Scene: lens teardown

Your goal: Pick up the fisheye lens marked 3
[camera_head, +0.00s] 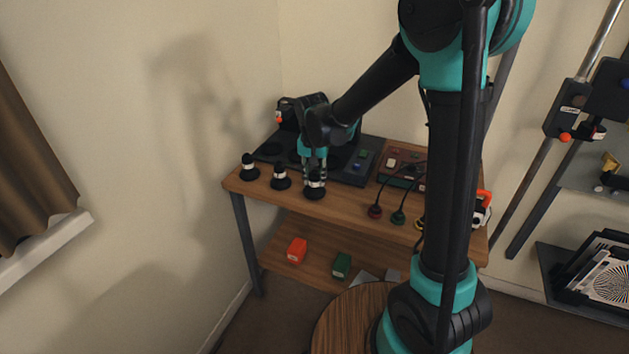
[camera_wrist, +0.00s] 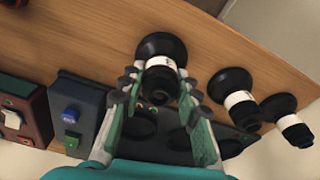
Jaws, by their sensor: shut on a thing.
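My gripper (camera_head: 314,172) is shut on a black fisheye lens (camera_head: 315,189) with a white band, near the front edge of the wooden bench. In the wrist view, the gripper's fingers (camera_wrist: 161,88) lie on both sides of this lens (camera_wrist: 160,52), which is upright with its wide black base towards the bench. A small dark mark shows on its band, too small to read. I cannot tell whether its base touches the bench. Two similar lenses, one nearer (camera_head: 281,178) and one farther left (camera_head: 249,168), stand apart on the bench; their marks are unreadable.
A dark tray (camera_wrist: 228,139) with round recesses lies behind the lenses. Beside it are a box with blue and green buttons (camera_head: 361,160) and a red panel (camera_head: 398,161). Cables with red (camera_head: 375,211) and green (camera_head: 398,217) ends lie right of the held lens.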

